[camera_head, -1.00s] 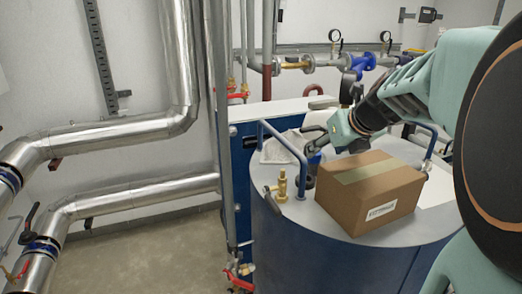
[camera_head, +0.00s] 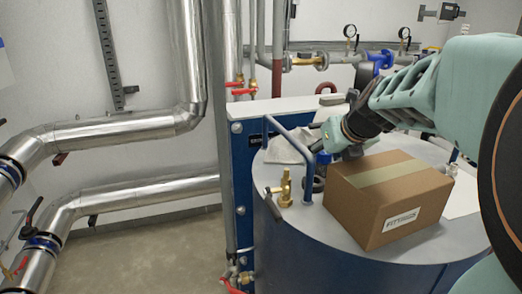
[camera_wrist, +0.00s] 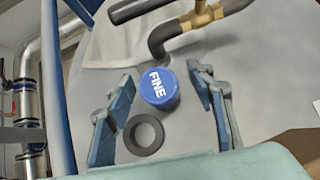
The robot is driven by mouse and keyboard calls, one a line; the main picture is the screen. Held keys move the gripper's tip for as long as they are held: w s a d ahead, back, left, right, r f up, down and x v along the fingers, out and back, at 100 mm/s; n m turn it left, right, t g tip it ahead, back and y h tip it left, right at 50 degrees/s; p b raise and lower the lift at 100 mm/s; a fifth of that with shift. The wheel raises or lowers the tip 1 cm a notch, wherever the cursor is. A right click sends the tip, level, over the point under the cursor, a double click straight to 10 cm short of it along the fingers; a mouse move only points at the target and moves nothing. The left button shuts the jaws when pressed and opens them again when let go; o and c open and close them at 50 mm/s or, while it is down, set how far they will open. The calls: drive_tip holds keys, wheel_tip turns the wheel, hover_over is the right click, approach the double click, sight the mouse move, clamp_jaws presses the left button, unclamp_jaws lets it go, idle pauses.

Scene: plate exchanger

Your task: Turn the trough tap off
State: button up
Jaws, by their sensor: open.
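My gripper (camera_wrist: 163,76) is open and empty. In the head view my gripper (camera_head: 335,148) is over the tank top, behind the cardboard box, and its fingers are partly hidden. A brass valve (camera_head: 285,188) with a dark handle stands at the tank's front left. I cannot tell which fitting is the trough tap.
The cardboard box (camera_head: 385,200) stands close on the right. A blue rail (camera_head: 292,143) and a pale cloth (camera_wrist: 115,48) are on the left.

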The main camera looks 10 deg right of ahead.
drive_tip(key=shift+c, duration=0.3)
drive_tip(key=c, duration=1.3)
drive_tip(key=shift+o, duration=0.2)
drive_tip(key=shift+r, duration=0.15)
